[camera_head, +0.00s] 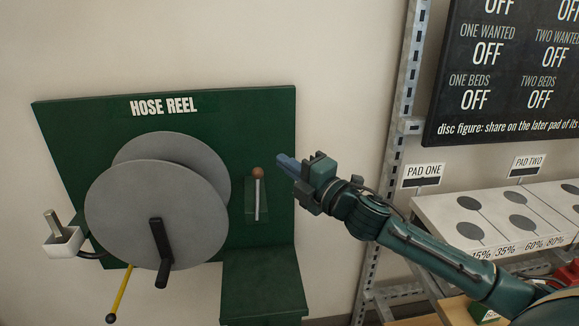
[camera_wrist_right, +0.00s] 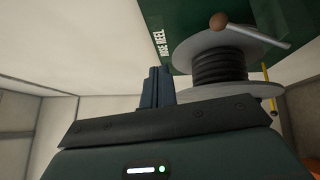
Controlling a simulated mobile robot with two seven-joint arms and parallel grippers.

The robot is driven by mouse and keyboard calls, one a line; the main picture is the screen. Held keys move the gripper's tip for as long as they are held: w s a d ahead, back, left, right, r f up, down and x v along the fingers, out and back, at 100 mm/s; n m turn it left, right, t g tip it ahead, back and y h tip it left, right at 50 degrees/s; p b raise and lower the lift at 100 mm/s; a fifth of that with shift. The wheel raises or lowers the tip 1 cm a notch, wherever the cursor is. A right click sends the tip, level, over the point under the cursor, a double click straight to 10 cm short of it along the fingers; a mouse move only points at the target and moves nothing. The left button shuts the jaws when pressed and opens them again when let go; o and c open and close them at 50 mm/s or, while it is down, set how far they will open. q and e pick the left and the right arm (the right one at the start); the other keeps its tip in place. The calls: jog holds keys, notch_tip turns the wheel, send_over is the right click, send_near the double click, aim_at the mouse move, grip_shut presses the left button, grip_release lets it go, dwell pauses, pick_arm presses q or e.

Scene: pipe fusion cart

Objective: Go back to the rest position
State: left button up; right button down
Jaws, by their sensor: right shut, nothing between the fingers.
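My right gripper (camera_head: 289,166) is shut and empty. In the head view it reaches in from the right and points left, in front of the green hose reel board (camera_head: 75,122). Its fingertips are near the brown ball-topped lever (camera_head: 257,190), just right of it; I cannot tell the exact gap in depth. In the right wrist view the shut fingers (camera_wrist_right: 157,85) point up the picture, with the lever (camera_wrist_right: 252,32) to their right, apart from them. My left gripper is not in view.
The reel's grey disc (camera_head: 120,210) with a black crank (camera_head: 157,245) fills the board's left. A yellow rod (camera_head: 122,290) hangs below it. A green ledge (camera_head: 260,285) juts out under the lever. At right stand a rack post (camera_head: 402,100), a pad shelf (camera_head: 490,235) and a black sign (camera_head: 505,75).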

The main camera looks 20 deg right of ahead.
jog(key=shift+s+d+r, duration=0.1)
jog(key=shift+s, duration=0.05)
dwell(0.4)
jog(key=s+a+f+m+g+h, duration=0.1)
jog(key=s+a+f+m, duration=0.15)
jog(key=f, duration=0.45)
jog(key=s+a+f+m+g, duration=0.1)
jog(key=s+f+m, duration=0.3)
jog(key=f, duration=0.3)
jog(key=s+a+f+m+g+h, duration=0.1)
jog(key=s+a+f+m+g, duration=0.2)
jog(key=f, duration=0.4)
jog(key=s+a+f+m+g+h, duration=0.1)
jog(key=s+a+f+m+g, duration=0.1)
jog(key=s+f+m, duration=0.8)
jog(key=s+f+g, duration=0.1)
jog(key=s+f, duration=0.3)
jog(key=s, duration=0.3)
jog(key=shift+a+f+m+h, duration=0.15)
jog(key=shift+f+m+h, duration=0.15)
jog(key=shift+f+m, duration=0.05)
